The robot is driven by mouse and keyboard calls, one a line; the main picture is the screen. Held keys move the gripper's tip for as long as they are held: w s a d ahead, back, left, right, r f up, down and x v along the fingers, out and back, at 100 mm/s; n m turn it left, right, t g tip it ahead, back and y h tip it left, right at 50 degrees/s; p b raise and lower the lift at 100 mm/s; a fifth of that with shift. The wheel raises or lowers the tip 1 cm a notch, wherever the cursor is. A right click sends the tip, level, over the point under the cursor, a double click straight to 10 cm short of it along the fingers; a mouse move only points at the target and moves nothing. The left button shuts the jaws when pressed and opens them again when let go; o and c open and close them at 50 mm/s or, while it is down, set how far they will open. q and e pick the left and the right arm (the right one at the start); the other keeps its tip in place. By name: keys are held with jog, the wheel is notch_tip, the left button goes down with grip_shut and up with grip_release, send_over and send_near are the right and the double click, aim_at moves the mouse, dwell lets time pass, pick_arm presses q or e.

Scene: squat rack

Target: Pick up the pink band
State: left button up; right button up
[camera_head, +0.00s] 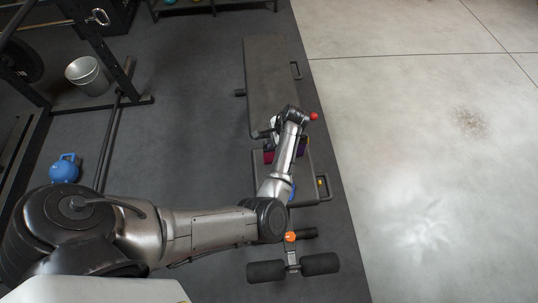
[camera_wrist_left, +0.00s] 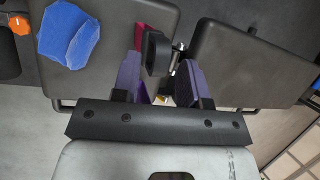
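A pink band (camera_wrist_left: 141,36) lies on the bench seat (camera_wrist_left: 70,85), partly hidden behind my left finger and a black loop-shaped part. In the head view the pink patch (camera_head: 268,157) shows at the seat's left edge, beside my forearm. My left gripper (camera_wrist_left: 160,82) has its two purple fingers apart, above the seat's end near the gap between the pads. I see nothing held between them. In the head view my left gripper (camera_head: 270,136) is largely hidden by its wrist. My right gripper is in neither view.
The long back pad (camera_head: 272,75) extends beyond. Foam rollers (camera_head: 267,271) stand at the bench's near end. A blue kettlebell (camera_head: 64,168) and metal bucket (camera_head: 87,75) are at left. Pale floor at right is clear.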

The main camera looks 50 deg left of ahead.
aim_at(269, 152)
pick_arm(q)
jog(key=x, duration=0.2)
jog(key=shift+s+a+f+b, duration=0.1)
jog(key=shift+s+f+b, duration=0.05)
jog(key=shift+f+b, duration=0.2)
